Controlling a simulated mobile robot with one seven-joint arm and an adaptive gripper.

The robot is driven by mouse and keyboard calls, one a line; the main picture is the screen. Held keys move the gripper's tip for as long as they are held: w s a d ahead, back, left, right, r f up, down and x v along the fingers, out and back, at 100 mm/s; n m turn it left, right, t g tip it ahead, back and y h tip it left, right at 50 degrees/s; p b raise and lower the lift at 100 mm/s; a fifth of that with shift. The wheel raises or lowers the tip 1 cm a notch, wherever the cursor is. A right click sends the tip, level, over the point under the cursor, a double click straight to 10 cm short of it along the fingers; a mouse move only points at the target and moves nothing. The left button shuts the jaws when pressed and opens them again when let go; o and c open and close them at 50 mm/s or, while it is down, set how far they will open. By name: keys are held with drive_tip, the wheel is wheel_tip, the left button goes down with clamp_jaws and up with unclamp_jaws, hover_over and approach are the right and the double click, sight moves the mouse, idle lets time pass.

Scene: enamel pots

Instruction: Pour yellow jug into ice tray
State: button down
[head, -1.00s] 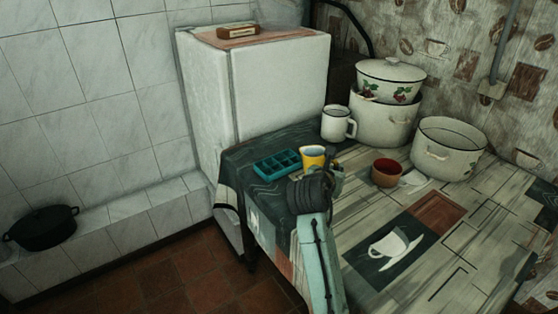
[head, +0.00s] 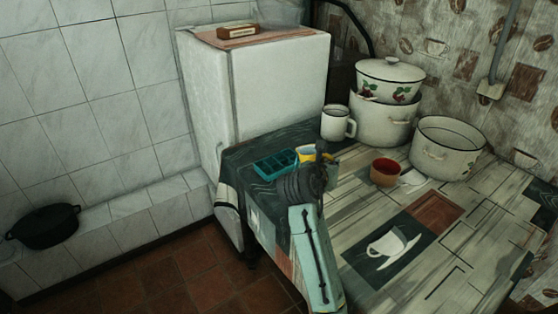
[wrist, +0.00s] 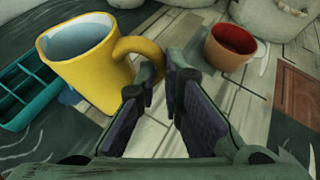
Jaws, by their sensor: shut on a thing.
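The yellow jug (head: 308,154) is beside the right end of the teal ice tray (head: 268,169) and appears to lean left toward it. In the wrist view the jug (wrist: 92,75) shows a pale blue-grey inside; I cannot tell its liquid level. My gripper (wrist: 163,75) is shut on the jug's handle, at the jug's right side. In the head view my gripper (head: 318,172) hides the lower part of the jug. The ice tray (wrist: 25,90) has several compartments and lies on the dark cloth; I see no liquid in it.
A red-orange cup (head: 384,172) stands to the right of the jug. A white mug (head: 338,123), stacked enamel pots (head: 382,122) and an open pot (head: 448,150) stand behind. The front right of the table (head: 450,260) is clear.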

sight(326, 157)
drive_tip(key=shift+w+a+r+n+g+h+p, duration=0.2)
drive_tip(key=shift+w+a+r+n+p, duration=0.2)
drive_tip(key=shift+a+r+p, duration=0.15)
drive_tip(key=shift+w+a+r+n+g+h+p, duration=0.2)
drive_tip(key=shift+w+a+r+n+p, duration=0.15)
drive_tip(key=shift+a+r+p, duration=0.2)
drive_tip(key=shift+w+a+r+n+g+h+p, duration=0.15)
drive_tip(key=shift+w+a+n+h+p, duration=0.1)
drive_tip(key=shift+a+n, duration=0.15)
drive_tip(key=shift+w+a+r+n+g+h+p, duration=0.15)
drive_tip(key=shift+w+a+n+h+p, duration=0.1)
drive_tip(key=shift+a, duration=0.15)
drive_tip(key=shift+w+a+r+n+h, duration=0.15)
drive_tip(key=shift+w+a+n+h, duration=0.25)
drive_tip(key=shift+a+n, duration=0.1)
drive_tip(key=shift+w+a+r+n+g+h, duration=0.1)
drive_tip(key=shift+w+a+n+g+h, duration=0.1)
drive_tip(key=shift+a+n+g+h, duration=0.3)
drive_tip(key=shift+w+a+r+n+h, duration=0.25)
drive_tip(key=shift+w+a+n+h, duration=0.1)
drive_tip(key=shift+n, duration=0.25)
drive_tip(key=shift+w+a+r+n+h, duration=0.3)
drive_tip(key=shift+a+r+n, duration=0.1)
drive_tip(key=shift+a+n, duration=0.1)
idle(0.4)
